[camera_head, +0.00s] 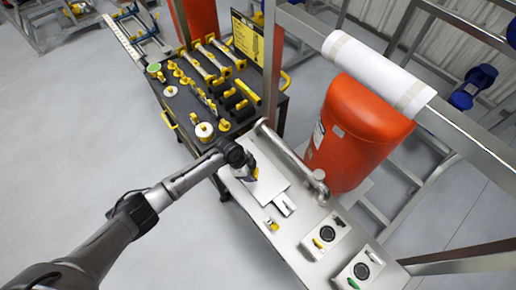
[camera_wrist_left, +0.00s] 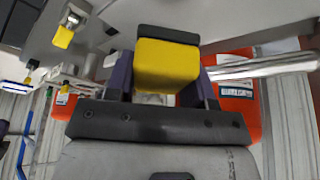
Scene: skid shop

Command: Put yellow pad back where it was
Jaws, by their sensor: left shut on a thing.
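The yellow pad (camera_wrist_left: 168,66), a yellow block with a dark strip along one side, sits between the two fingers of my left gripper (camera_wrist_left: 163,88) in the left wrist view. In the head view only a small bit of the yellow pad (camera_head: 256,174) shows at the tip of my left gripper (camera_head: 250,172). The gripper is shut on the pad, over the far left part of the white bench (camera_head: 303,262). I cannot tell if the pad touches anything below. My right gripper is in neither view.
A metal pipe (camera_head: 290,157) and an orange-red tank (camera_head: 350,140) stand close behind the gripper. A small yellow-ended part (camera_head: 271,225) and two control boxes (camera_head: 325,237) (camera_head: 360,268) lie on the bench. A dark tool cart (camera_head: 180,112) with several yellow tools stands at left.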

